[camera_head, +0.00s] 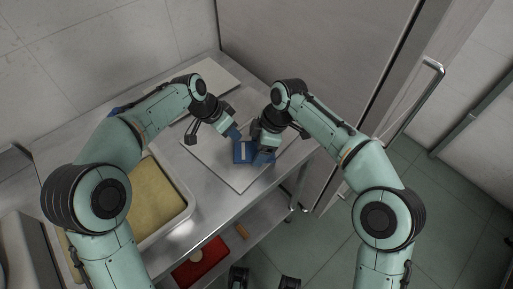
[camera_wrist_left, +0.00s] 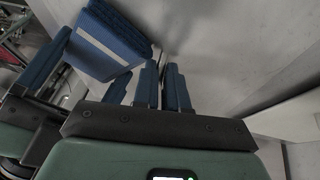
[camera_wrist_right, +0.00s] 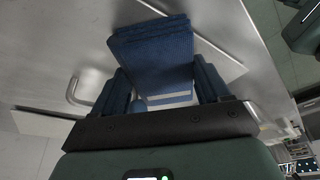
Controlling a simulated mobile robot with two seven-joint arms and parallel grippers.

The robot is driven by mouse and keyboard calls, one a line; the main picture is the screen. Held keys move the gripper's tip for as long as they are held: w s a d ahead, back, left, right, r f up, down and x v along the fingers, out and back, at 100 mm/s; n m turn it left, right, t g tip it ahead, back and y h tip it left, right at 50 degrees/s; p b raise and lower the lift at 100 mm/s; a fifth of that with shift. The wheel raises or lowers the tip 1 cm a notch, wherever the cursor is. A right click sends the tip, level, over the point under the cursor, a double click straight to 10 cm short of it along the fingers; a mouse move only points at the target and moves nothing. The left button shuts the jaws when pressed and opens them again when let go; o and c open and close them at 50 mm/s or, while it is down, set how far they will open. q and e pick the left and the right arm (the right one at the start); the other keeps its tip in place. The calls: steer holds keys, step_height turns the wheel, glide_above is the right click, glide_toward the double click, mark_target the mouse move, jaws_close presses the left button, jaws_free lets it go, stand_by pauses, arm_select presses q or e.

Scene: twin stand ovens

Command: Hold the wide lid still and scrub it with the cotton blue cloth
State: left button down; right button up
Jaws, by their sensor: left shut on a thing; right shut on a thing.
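The wide lid (camera_head: 213,160) is a pale flat plate lying on the steel counter. The blue cloth (camera_head: 241,153), a folded pad with a white stripe, is over the lid's middle. My right gripper (camera_head: 262,157) is shut on the cloth; the right wrist view shows the cloth (camera_wrist_right: 155,55) between the spread fingers. My left gripper (camera_head: 233,132) is low over the lid, just beside the cloth.
A tray (camera_head: 178,215) with a yellow-brown bottom stands on the counter at left. Another pale plate (camera_head: 222,78) lies at the back. A red container (camera_head: 200,268) sits on the shelf below. A tall cabinet door with a handle (camera_head: 432,66) rises behind my right arm.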

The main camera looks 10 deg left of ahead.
arm_select(q)
steer(key=shift+s+a+f, duration=0.15)
steer(key=shift+s+a, duration=0.05)
steer(key=shift+s, duration=0.05)
arm_select(e)
steer(key=shift+o, duration=1)
steer(key=shift+w+d, duration=0.75)
steer(key=shift+w, duration=0.2)
steer(key=shift+w+d, duration=0.7)
steer(key=shift+w, duration=0.25)
arm_select(q)
steer(key=shift+d, duration=0.15)
arm_select(e)
steer(key=shift+w+d+f, duration=0.1)
steer(key=shift+w+d, duration=0.3)
steer(key=shift+w, duration=0.15)
steer(key=shift+w+d+f, duration=0.1)
steer(key=shift+w+d, duration=0.25)
steer(key=shift+w, duration=0.2)
steer(key=shift+w+d+r, duration=0.1)
steer(key=shift+w+d, duration=0.7)
steer(key=shift+w, duration=0.2)
